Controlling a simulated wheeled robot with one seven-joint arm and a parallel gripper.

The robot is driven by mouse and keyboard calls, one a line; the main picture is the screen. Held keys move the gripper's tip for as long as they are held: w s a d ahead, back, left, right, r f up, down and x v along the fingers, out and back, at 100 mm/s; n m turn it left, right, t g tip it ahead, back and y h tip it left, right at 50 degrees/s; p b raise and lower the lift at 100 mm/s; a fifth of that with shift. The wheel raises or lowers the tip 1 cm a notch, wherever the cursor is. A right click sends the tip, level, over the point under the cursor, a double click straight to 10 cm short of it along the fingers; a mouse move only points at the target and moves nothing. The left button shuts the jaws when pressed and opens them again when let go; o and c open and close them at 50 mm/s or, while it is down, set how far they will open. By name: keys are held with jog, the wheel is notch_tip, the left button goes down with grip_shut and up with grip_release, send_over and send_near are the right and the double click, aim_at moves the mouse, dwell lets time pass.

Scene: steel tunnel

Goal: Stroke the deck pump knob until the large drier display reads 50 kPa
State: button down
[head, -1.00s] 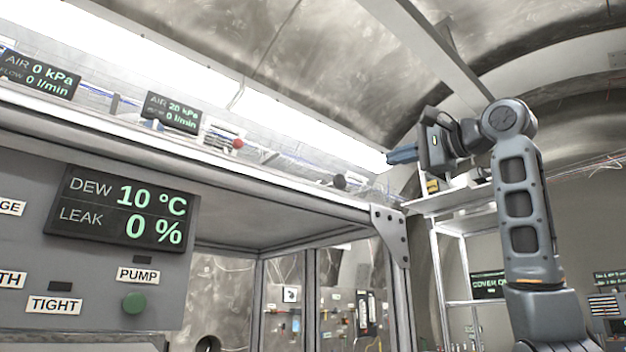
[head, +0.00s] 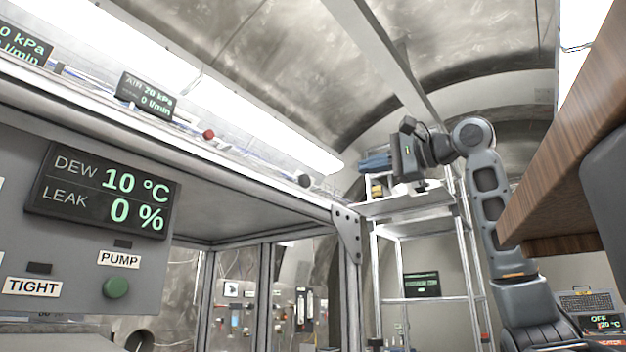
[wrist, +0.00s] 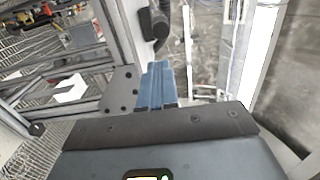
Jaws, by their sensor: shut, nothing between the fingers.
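My gripper (head: 375,162) is shut and empty. Its blue fingers (wrist: 158,75) lie together in the wrist view. On the deck (head: 255,160) above the bench, a small dark display (head: 147,97) reads AIR 20 kPa, 0 l/min. A second display (head: 22,42), cut by the left edge, reads 0 kPa. I cannot tell which belongs to the large drier. A red ball knob (head: 208,134) and a dark round knob (head: 304,180) are on the deck; neither is labelled. In the wrist view a black knob-like part (wrist: 153,24) lies beyond the fingertips, apart from them.
A panel below the deck has a DEW 10 °C, LEAK 0 % display (head: 103,192) and a green button (head: 116,287) under a PUMP label. A metal shelf rack (head: 415,240) stands behind my gripper. A wooden surface (head: 565,150) juts in at right, close to my arm.

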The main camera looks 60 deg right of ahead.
aim_at(308, 181)
jog(key=shift+w, duration=0.1)
jog(key=p+x, duration=0.4)
jog(key=x, duration=0.9)
jog(key=shift+w+d, duration=0.1)
jog(key=shift+w, duration=0.3)
